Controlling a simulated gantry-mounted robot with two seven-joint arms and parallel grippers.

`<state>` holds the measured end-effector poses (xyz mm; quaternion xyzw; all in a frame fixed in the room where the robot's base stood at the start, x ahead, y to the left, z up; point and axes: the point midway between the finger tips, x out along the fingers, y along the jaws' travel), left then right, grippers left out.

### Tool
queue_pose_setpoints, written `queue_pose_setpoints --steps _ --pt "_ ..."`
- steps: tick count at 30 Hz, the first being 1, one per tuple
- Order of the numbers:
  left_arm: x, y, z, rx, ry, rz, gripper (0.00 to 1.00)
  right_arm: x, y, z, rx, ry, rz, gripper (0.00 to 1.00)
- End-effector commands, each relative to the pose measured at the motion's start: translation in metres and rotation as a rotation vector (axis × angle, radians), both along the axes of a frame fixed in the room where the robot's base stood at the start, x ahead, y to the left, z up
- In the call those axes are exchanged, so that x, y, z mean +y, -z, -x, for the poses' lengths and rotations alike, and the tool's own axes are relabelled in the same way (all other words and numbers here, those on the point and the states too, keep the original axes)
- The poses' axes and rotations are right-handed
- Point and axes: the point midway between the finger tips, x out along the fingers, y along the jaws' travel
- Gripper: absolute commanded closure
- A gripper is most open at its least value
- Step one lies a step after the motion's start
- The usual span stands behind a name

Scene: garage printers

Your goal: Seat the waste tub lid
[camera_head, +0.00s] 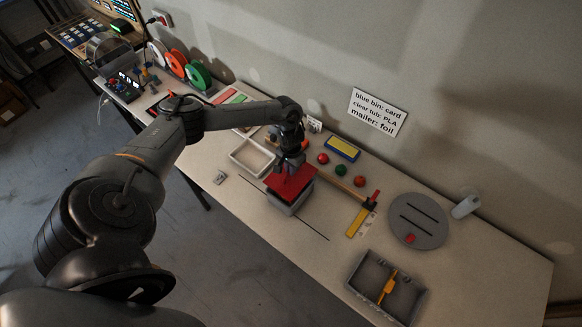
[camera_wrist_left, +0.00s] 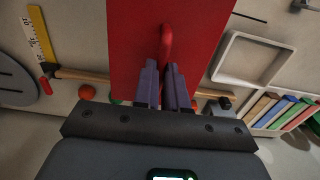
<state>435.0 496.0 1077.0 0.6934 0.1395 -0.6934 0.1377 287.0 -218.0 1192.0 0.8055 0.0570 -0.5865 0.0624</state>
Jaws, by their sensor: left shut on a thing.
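The red lid (camera_head: 292,179) is a flat square plate with a loop handle. It lies over the grey waste tub (camera_head: 287,207) and looks slightly tilted and offset, with the tub's near wall showing below it. I cannot tell whether it touches the rim. My left gripper (camera_head: 288,162) is above the lid, shut on its handle. In the left wrist view the fingers (camera_wrist_left: 165,88) close on the red handle (camera_wrist_left: 166,43), and the lid (camera_wrist_left: 125,45) hides the tub. My right gripper is not in view.
An empty white tray (camera_head: 233,164) stands left of the tub. A hammer (camera_head: 345,188), a yellow ruler (camera_head: 357,222), small balls (camera_head: 341,170) and a yellow-blue sponge (camera_head: 343,149) lie to the right. A grey disc (camera_head: 418,232) and a grey bin (camera_head: 353,283) are further right.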

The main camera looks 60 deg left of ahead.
Motion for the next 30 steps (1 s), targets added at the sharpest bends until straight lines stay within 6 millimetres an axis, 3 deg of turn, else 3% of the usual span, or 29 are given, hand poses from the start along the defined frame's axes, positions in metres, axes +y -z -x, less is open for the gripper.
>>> queue_pose_setpoints --steps 5,18,30 --pt "0.0 -0.003 0.0 0.0 -0.002 -0.001 1.0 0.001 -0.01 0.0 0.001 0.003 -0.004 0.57" --pt "-0.001 0.032 0.0 0.001 0.0 -0.001 1.0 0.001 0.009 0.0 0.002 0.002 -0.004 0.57" --pt "0.0 0.047 0.0 -0.001 -0.001 -0.001 1.0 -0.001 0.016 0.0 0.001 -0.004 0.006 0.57"
